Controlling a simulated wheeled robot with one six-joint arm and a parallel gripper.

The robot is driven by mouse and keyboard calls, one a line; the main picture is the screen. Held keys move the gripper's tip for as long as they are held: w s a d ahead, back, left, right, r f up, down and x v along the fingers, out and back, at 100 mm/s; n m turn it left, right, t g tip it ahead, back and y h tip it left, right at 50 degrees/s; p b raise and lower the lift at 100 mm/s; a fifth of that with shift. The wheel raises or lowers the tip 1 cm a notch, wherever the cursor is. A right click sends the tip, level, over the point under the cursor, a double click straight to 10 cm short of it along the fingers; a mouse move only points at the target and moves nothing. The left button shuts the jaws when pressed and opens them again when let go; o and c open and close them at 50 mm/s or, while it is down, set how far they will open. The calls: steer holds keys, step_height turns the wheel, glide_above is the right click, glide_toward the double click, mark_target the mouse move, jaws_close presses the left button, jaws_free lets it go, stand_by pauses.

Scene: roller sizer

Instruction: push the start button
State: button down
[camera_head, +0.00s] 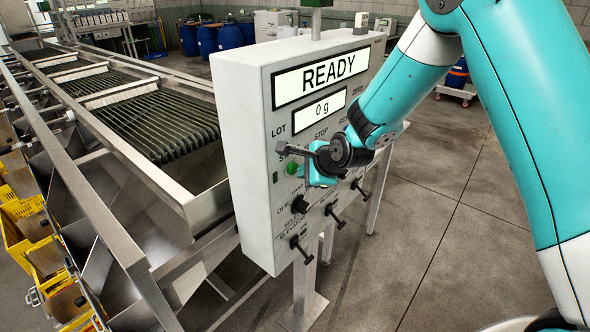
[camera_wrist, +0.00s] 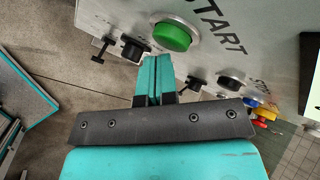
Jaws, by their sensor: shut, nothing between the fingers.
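The grey control box (camera_head: 240,150) stands at the picture's centre, with "READY" and "0 g" on its displays. The round green start button (camera_head: 292,168) is on its front, partly below a "START" label that is mostly hidden by my arm. In the wrist view the green button (camera_wrist: 173,36) sits in a metal ring beside the word START. My gripper (camera_head: 308,172) is in front of the panel, just right of the button. In the wrist view my shut teal fingers (camera_wrist: 158,62) hold nothing and point close below the button. I see no clear contact.
Black knobs and T-shaped levers (camera_head: 332,212) stick out of the panel below the button. The roller sizer (camera_head: 150,115) with metal rails lies left of the box. Yellow crates (camera_head: 22,222) stand at the far left.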

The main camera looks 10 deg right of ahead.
steer(key=shift+w+a, duration=0.25)
steer(key=shift+w, duration=0.05)
stand_by(0.4)
stand_by(0.3)
steer(key=shift+s+d, duration=0.55)
steer(key=shift+s, duration=0.2)
steer(key=s+d, duration=0.1)
steer(key=s, duration=0.1)
steer(key=s+d+b, duration=0.1)
steer(key=s+d, duration=0.1)
steer(key=shift+a, duration=0.1)
stand_by(0.7)
